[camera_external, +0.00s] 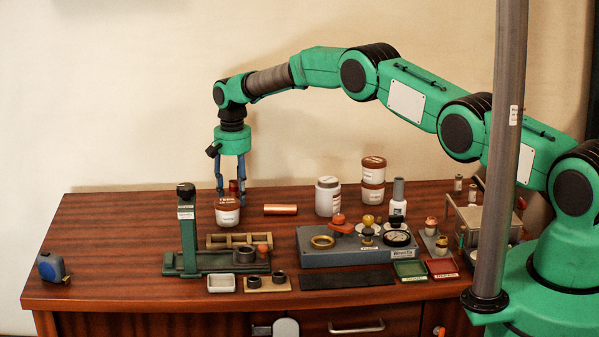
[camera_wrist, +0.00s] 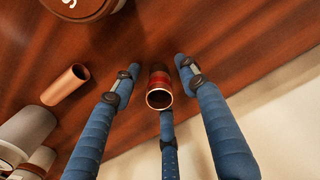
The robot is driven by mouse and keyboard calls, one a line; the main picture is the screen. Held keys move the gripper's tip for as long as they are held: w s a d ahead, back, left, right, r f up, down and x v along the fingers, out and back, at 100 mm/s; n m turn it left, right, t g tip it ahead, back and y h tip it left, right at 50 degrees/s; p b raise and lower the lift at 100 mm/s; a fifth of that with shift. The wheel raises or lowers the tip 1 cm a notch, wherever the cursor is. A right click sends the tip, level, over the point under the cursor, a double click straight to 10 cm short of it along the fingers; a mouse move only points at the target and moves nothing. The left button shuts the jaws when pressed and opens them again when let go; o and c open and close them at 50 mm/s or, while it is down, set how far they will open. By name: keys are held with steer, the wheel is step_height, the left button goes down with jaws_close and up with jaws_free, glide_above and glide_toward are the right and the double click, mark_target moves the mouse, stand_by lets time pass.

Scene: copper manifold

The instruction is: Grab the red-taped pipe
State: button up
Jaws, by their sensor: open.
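The red-taped pipe (camera_wrist: 160,80) stands upright on the wooden table in the wrist view, its open copper end towards the camera and a red band below it. My gripper (camera_external: 231,192) is above the back left of the table, pointing down, with blue fingers. In the wrist view its fingers are spread on several sides of the pipe, with nothing clasped; whether any finger touches it I cannot tell. In the external view the pipe (camera_external: 234,186) shows only as a small dark red piece between the fingers, partly hidden by them and by the jar in front.
A brown-lidded jar (camera_external: 227,212) stands just in front of my gripper. A plain copper pipe (camera_external: 281,209) lies to the right; white jars (camera_external: 328,197) stand beyond it. A green stand (camera_external: 187,235) is at front left. The table's back edge and wall are close behind.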

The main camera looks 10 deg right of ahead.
mark_target(235, 182)
steer(key=shift+c, duration=0.3)
jaws_close()
steer(key=shift+r+p, duration=0.7)
steer(key=shift+r, duration=1.25)
steer(key=shift+s+d+f, duration=0.1)
steer(key=shift+s+d, duration=0.05)
steer(key=shift+s, duration=0.1)
steer(key=shift+s+d+r+p, duration=0.2)
steer(key=shift+s+d+p, duration=0.3)
steer(key=shift+s+d, duration=1.3)
steer(key=shift+s+d+r+p, duration=0.35)
steer(key=shift+s+d, duration=0.85)
steer(key=shift+s, duration=1.15)
steer(key=shift+s+d+r+p, duration=0.1)
steer(key=shift+s+d+p, duration=0.5)
steer(key=shift+s+d, duration=1.2)
steer(key=shift+s+a, duration=0.3)
